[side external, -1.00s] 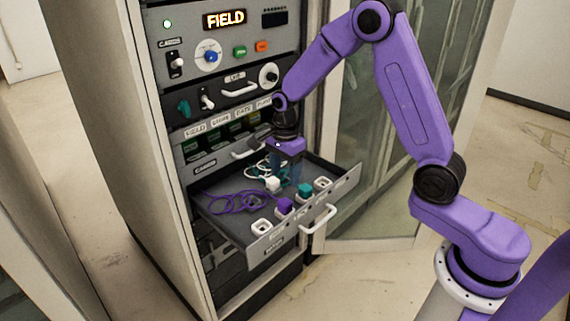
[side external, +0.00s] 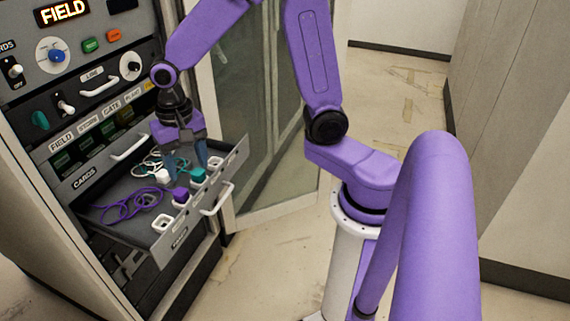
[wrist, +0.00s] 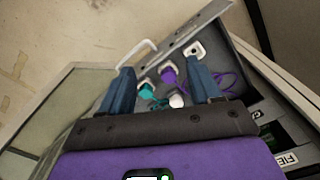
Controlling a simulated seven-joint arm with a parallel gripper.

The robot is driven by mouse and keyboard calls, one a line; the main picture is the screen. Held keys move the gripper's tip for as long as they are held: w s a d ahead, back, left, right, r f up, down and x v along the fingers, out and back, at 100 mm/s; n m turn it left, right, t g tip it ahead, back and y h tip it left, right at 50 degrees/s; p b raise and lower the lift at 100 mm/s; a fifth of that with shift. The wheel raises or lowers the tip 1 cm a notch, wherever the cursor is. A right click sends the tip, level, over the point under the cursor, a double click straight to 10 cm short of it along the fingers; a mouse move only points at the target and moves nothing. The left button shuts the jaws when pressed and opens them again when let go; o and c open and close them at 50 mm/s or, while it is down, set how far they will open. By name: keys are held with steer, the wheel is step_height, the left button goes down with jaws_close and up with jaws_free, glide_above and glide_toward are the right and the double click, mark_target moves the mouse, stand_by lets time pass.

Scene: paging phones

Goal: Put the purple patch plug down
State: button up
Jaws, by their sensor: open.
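The purple patch plug (side external: 181,195) sits in the row of white sockets along the front of the open drawer, and it also shows in the wrist view (wrist: 168,76). A purple cord (side external: 128,204) lies coiled on the drawer floor. My gripper (side external: 187,163) is open and empty, pointing down over the drawer, just above and behind the purple plug. In the wrist view its two blue fingers (wrist: 164,72) stand wide apart, with the purple plug showing between them. How deep the plug sits in its socket is hard to tell.
A teal plug (side external: 198,174) is next to the purple one. A white plug (side external: 162,177) stands farther inside among cords. White sockets (side external: 161,223) (side external: 215,164) at either end of the row look empty. The drawer handle (side external: 217,199) juts out in front. The cabinet panel reads FIELD (side external: 62,11).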

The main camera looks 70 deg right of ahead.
steer(key=s+d+r+n, duration=0.1)
steer(key=s+n, duration=0.8)
steer(key=s, duration=0.1)
steer(key=s+d+r+n, duration=0.2)
steer(key=s+n, duration=0.7)
steer(key=s, duration=0.2)
steer(key=shift+n, duration=0.3)
stand_by(0.8)
